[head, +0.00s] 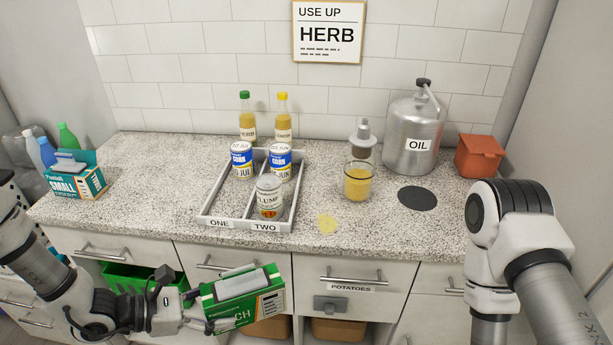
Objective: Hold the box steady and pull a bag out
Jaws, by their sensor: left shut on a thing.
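A green box (245,310) with lettering ending in "CH" is in front of the counter, above the lower drawers. A grey bag or liner (240,283) shows at its top. My left gripper (207,308) is shut on the left end of this box and holds it slightly tilted. A teal box marked "SMALL" (88,184) stands on the counter at the far left, also with a grey piece (68,165) at its top. My right arm shows at the right, but its gripper is out of view.
A divided tray (211,204) holds cans and bottles on the counter (330,250). A glass of yellow stuff (357,182), a yellow spill (327,224), a dark round mat (417,198), an oil can (411,135) and an orange box (479,157) are to its right. A green drawer or bin (140,277) is below.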

